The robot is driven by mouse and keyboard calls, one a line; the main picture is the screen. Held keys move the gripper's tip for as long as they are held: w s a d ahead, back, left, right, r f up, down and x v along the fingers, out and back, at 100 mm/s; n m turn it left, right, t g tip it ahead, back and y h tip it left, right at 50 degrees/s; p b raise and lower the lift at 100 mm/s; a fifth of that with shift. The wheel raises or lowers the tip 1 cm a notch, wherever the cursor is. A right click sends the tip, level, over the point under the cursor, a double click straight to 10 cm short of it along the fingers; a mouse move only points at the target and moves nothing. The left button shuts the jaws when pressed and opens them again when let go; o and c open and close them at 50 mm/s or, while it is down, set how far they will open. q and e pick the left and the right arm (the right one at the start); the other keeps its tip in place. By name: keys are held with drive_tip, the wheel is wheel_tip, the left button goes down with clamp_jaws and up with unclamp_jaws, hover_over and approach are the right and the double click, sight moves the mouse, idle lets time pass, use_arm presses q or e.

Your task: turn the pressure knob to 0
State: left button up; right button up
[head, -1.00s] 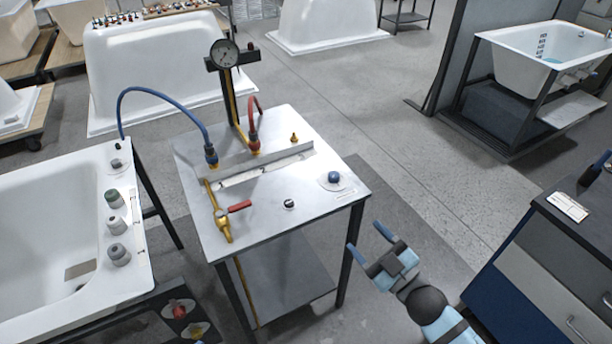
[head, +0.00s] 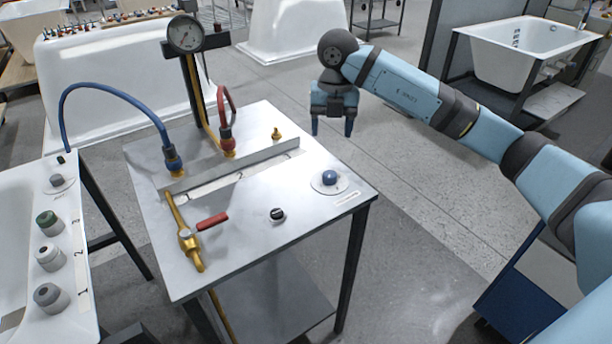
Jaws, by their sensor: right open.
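A blue knob (head: 329,177) sits on a round pale plate near the right corner of the metal table top (head: 235,225). Its marks are too small to read. A small black knob (head: 278,213) is to its left and nearer. I cannot tell from labels which one is the pressure knob. A round gauge (head: 186,34) stands on a post at the table's back; its reading is unclear. My right gripper (head: 333,130) is open and empty, fingers pointing down, above the blue knob in the picture and apart from it. My left gripper is out of view.
A brass valve with a red lever (head: 212,221), a metal rail (head: 230,168), a blue hose (head: 105,90) and a red hose (head: 230,95) are on the table. A white tub (head: 25,255) with several knobs stands at left. Grey floor (head: 400,225) is open to the right.

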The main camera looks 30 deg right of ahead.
sight(330, 173)
drive_tip(key=f, duration=0.4)
drive_tip(key=f+b, duration=0.1)
drive_tip(key=f, duration=0.8)
drive_tip(key=shift+d+f, duration=0.15)
drive_tip(key=shift+d, duration=0.1)
drive_tip(key=c, duration=0.9)
